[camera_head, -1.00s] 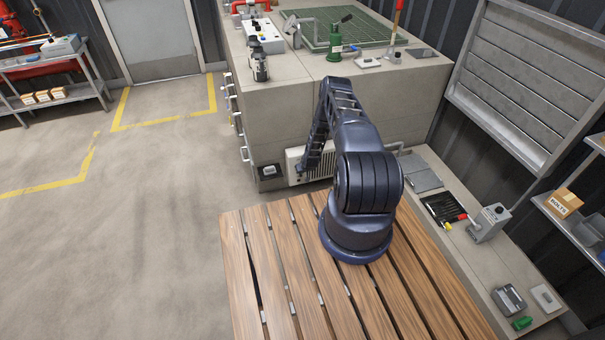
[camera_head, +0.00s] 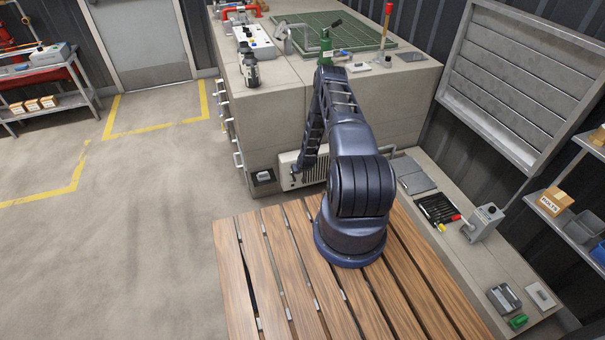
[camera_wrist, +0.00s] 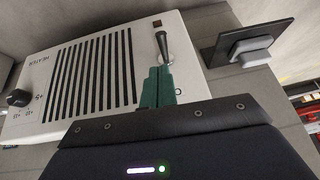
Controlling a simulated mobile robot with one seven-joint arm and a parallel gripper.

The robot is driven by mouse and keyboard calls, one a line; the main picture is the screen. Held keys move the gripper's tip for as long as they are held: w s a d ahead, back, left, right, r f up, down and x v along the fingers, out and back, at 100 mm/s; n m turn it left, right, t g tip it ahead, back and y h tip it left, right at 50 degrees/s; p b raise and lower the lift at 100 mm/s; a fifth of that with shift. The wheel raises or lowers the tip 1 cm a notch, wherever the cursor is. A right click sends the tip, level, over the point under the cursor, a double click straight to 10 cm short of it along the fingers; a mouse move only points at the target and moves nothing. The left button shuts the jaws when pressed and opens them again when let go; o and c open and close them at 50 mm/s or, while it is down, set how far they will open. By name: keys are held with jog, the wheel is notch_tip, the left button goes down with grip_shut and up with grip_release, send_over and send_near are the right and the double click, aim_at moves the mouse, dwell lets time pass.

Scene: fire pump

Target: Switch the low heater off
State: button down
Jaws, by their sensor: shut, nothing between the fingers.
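The low heater is a white box with a dark slotted grille (camera_wrist: 95,75), low against the concrete block. In the head view the heater (camera_head: 285,160) is partly hidden by my arm. The wrist view shows its black toggle lever (camera_wrist: 163,47), a small dark red lamp (camera_wrist: 157,23) beyond it and a black knob (camera_wrist: 18,98) at the far left. My gripper (camera_wrist: 160,85) is shut and empty, its green fingertips at the free end of the lever, seeming to touch or nearly touch it. In the head view my gripper (camera_head: 294,175) is small beside the heater's front.
A grey wall socket or switch on a dark plate (camera_wrist: 250,48) sits right of the heater; it also shows in the head view (camera_head: 263,177). A slatted wooden platform (camera_head: 250,270) lies under my arm. Open floor (camera_head: 130,230) is at left, a low ledge (camera_head: 490,265) at right.

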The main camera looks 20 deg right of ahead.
jog(key=s+r, duration=0.5)
jog(key=s, duration=0.1)
jog(key=shift+s+d+r, duration=0.15)
jog(key=shift+d+r, duration=0.15)
jog(key=shift+r, duration=0.1)
